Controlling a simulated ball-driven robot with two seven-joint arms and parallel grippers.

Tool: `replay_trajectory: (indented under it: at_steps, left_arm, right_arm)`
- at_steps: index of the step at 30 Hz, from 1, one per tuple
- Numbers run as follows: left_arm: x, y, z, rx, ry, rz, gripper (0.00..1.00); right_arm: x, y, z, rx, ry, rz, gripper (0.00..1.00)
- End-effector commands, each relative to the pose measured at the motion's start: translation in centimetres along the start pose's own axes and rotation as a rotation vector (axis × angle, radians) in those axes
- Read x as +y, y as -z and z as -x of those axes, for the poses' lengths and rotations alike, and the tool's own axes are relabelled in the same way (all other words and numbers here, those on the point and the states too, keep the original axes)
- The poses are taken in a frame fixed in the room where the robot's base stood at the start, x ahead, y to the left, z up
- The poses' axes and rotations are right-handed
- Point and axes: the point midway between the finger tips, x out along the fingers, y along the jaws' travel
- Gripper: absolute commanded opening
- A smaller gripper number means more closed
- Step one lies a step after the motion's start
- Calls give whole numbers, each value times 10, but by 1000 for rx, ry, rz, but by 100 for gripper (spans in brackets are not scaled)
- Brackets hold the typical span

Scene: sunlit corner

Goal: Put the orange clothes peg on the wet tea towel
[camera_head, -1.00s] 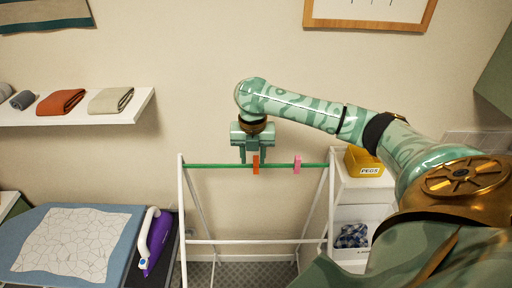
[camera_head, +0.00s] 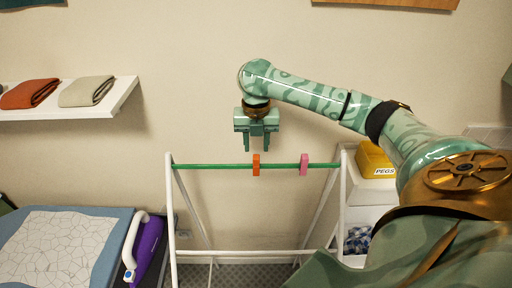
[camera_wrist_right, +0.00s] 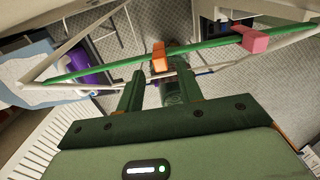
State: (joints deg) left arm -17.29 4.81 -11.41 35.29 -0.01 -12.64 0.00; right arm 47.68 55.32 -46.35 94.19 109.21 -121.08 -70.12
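The orange clothes peg (camera_head: 256,165) sits on the green rail (camera_head: 215,166) of a white drying rack, left of a pink peg (camera_head: 304,165). My right gripper (camera_head: 262,149) is open and empty, just above the rail in the head view. In the right wrist view the orange peg (camera_wrist_right: 159,56) shows beyond the gap between the fingertips (camera_wrist_right: 160,76), apart from them. No towel hangs on the rail. A white cloth with a crackle pattern (camera_head: 55,245) lies on the blue ironing board; I cannot tell whether any cloth is wet. My left gripper is out of view.
A yellow PEGS box (camera_head: 376,161) stands on a white unit right of the rack, beneath my right arm. A purple iron (camera_head: 147,248) stands at the ironing board's right edge. A white shelf (camera_head: 120,100) with folded cloths is at upper left. The wall is behind the rack.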

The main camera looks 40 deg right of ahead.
Motion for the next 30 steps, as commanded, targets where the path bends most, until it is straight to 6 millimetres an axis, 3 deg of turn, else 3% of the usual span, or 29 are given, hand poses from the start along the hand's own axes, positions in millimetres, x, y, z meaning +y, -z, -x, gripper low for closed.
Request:
replay_trajectory:
  at_steps: [1,4,10,19,25,30]
  left_arm:
    - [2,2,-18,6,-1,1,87]
    - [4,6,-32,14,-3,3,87]
    - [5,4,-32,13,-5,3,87]
    - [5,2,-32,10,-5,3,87]
    - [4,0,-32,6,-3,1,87]
    - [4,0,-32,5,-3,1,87]
  right_arm:
    - [0,0,-14,-1,-1,0,36]
    - [0,0,-25,-1,0,1,36]
    - [1,0,-41,1,-1,-2,36]
    - [1,0,-44,1,-1,-2,36]
    - [1,0,-44,1,-1,-2,9]
    - [1,0,-43,1,-1,-2,6]
